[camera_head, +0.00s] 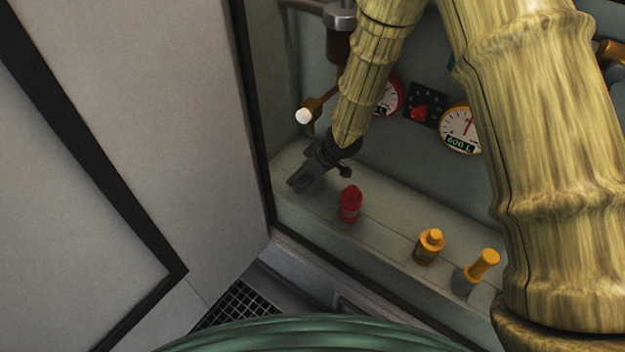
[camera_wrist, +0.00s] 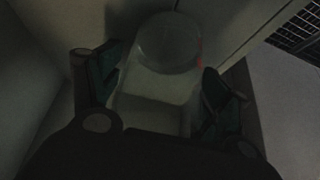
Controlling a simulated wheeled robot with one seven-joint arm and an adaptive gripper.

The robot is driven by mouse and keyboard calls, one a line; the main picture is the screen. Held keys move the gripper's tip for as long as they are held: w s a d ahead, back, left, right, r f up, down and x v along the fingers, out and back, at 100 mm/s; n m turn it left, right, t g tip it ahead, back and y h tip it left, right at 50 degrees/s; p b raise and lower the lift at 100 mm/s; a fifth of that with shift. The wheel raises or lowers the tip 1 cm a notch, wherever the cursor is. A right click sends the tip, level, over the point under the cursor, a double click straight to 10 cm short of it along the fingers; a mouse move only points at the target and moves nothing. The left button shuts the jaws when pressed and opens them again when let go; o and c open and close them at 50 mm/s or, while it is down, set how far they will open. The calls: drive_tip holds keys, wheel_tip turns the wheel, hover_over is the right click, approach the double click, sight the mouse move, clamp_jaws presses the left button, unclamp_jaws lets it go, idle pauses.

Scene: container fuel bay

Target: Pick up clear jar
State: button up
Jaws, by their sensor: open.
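The clear jar (camera_wrist: 166,45) shows in the wrist view as a dim, see-through round shape with a pale lower part. It lies between the two fingers of my gripper (camera_wrist: 160,82), with a finger on each side. The fingers are open, and the picture is too dark to tell whether either touches the jar. In the head view my gripper (camera_head: 308,178) is low over the left end of the shelf. I cannot make out the jar in that view.
A red bottle (camera_head: 349,205) stands on the shelf (camera_head: 392,215) just right of my gripper. Two orange-topped containers (camera_head: 429,246) (camera_head: 483,266) stand farther right. Gauges (camera_head: 459,128) line the wall behind. A dark frame post (camera_head: 254,120) and a pale door panel (camera_head: 110,170) bound the left.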

drive_tip(key=c, duration=1.2)
drive_tip(key=shift+r, duration=0.1)
